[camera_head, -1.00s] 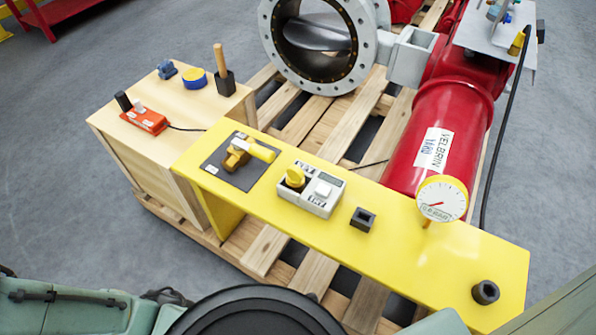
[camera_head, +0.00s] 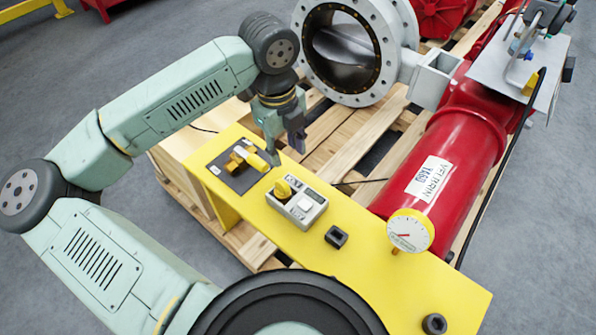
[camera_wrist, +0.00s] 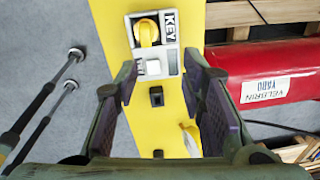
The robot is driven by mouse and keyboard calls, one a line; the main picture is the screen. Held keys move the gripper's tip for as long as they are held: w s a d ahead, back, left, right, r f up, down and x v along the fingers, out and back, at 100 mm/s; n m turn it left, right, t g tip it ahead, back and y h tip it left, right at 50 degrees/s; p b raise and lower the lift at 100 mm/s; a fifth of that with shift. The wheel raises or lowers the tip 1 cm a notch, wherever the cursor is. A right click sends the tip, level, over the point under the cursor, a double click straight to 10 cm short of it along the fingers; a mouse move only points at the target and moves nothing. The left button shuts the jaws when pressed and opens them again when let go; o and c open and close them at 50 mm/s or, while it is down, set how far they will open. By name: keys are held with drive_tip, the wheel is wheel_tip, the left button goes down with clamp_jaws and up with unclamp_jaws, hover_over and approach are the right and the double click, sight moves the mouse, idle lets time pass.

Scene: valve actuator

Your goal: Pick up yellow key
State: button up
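The yellow key (camera_head: 283,188) sits in a light grey box (camera_head: 308,209) on the yellow bench (camera_head: 375,280). In the wrist view the yellow key (camera_wrist: 148,33) is at the top, between labels, one reading "KEY" on the box (camera_wrist: 164,68). My gripper (camera_head: 286,152) hangs above the bench, near the key and box, pointing down. The key is beyond the fingertips and is not touched.
A yellow-handled valve (camera_head: 256,158) on a dark plate is left of the box. A black square block (camera_head: 336,237), a gauge (camera_head: 410,231) and a black round socket (camera_head: 434,324) are to the right. A red cylinder (camera_head: 445,165) lies behind. A wooden crate (camera_head: 180,165) is partly hidden by my arm.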

hover_over(281, 181)
drive_tip(key=shift+n+y, duration=0.3)
drive_tip(key=shift+y, duration=0.1)
wheel_tip(281, 181, down, 6)
drive_tip(key=shift+w+a+r+p, duration=0.1)
drive_tip(key=shift+r+p, duration=0.05)
drive_tip(key=shift+p, duration=0.25)
drive_tip(key=shift+f+p, duration=1)
drive_tip(key=shift+f, duration=1.9)
clamp_jaws()
